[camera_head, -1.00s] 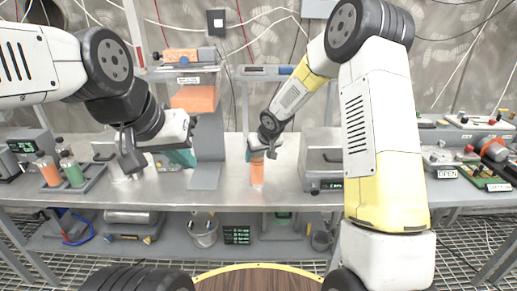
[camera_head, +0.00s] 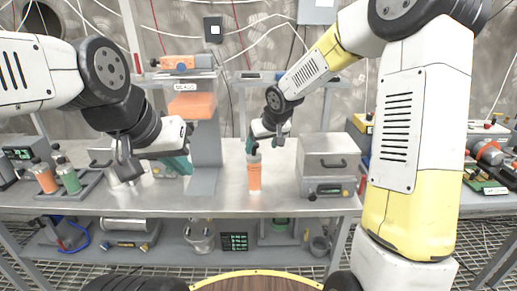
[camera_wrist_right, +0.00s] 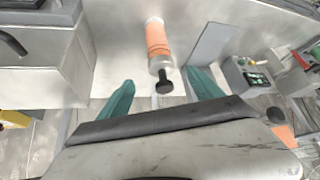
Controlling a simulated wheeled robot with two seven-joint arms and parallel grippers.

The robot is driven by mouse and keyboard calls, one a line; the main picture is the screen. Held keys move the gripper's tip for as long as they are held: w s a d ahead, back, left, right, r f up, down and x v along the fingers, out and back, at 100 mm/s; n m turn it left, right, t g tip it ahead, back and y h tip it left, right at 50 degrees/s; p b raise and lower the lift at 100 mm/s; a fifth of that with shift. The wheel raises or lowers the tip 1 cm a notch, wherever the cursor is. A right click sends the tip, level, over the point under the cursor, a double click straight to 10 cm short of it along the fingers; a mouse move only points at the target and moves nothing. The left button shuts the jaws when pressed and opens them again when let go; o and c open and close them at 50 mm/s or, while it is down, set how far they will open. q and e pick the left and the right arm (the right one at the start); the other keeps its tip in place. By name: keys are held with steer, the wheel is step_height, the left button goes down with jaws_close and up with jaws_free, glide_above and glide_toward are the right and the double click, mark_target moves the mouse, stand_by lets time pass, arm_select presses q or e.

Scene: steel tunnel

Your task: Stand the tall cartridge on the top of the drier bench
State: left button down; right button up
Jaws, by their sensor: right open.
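The tall cartridge (camera_head: 254,175), a clear tube with orange contents and a dark cap, stands upright on the steel bench top (camera_head: 228,203) near its front edge. In the right wrist view the cartridge (camera_wrist_right: 157,42) is seen from its capped end, between and beyond the teal fingers. My right gripper (camera_head: 265,141) is open and empty, just above and behind the cartridge's cap; contact cannot be told. My left gripper (camera_head: 180,163) hangs over the bench to the left, with teal fingers; its opening cannot be made out.
A grey post with an orange block (camera_head: 197,105) stands left of the cartridge. A steel box (camera_head: 331,163) stands to its right. A rack with an orange and a green bottle (camera_head: 69,178) is at the left. A lower shelf holds several items. Bare bench surrounds the cartridge.

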steer(key=s+d+r+m+h, duration=0.1)
steer(key=s+d+r, duration=0.45)
steer(key=s, duration=0.25)
steer(key=s+d+r+m+h, duration=0.1)
steer(key=s+d+r, duration=0.3)
steer(key=s+r, duration=0.3)
steer(key=s+d+m+y, duration=0.1)
steer(key=s+d, duration=0.1)
steer(key=s, duration=1.3)
steer(key=shift+s+d+m+y, duration=0.15)
steer(key=shift+s+m+y, duration=0.25)
